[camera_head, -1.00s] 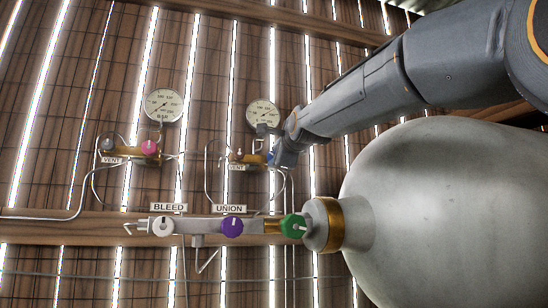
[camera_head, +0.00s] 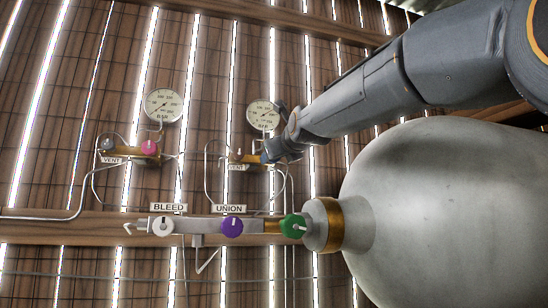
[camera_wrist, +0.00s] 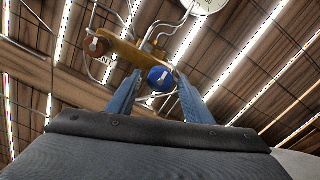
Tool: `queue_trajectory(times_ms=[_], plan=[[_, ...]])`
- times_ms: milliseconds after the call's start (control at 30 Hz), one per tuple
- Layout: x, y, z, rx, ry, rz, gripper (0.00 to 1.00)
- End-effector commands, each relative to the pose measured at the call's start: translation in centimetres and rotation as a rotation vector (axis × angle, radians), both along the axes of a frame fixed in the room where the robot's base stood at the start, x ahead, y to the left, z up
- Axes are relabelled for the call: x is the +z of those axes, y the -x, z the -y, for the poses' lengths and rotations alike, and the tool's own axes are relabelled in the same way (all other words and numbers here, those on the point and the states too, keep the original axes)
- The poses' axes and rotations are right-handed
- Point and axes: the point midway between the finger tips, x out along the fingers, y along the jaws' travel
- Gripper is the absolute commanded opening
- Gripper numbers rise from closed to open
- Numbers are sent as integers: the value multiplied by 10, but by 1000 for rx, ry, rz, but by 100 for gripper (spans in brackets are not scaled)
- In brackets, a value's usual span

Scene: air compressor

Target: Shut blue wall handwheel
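The blue wall handwheel (camera_wrist: 160,78) shows in the wrist view, with a pale pointer mark, on a brass valve body (camera_wrist: 122,47) on the wall. My gripper (camera_wrist: 159,76) is open. Its two blue fingers stand to the left and right of the handwheel, with small gaps visible on both sides. How deep the wheel sits between the fingertips is hard to tell. In the head view, my gripper (camera_head: 268,152) is at the right end of the right-hand vent valve, below the right gauge. It hides the blue handwheel there.
A pink handwheel (camera_head: 149,147) is on the left vent valve. White (camera_head: 163,226), purple (camera_head: 231,227) and green (camera_head: 293,226) handwheels line the lower pipe. A large grey tank (camera_head: 450,210) fills the lower right beneath my arm. Gauges (camera_head: 164,105) and thin pipes surround the valves.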

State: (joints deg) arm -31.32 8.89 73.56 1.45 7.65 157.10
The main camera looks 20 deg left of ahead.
Motion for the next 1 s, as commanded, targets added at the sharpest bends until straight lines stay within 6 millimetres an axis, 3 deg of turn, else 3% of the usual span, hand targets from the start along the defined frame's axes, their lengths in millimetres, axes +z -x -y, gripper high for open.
queue_trajectory(times_ms=[167, 700, 1000], plan=[[1, 3, 2, 0, 0, 2, 46], [2, 49, 30, 0, 1, 3, 46], [1, 51, 31, 0, 2, 2, 46]])
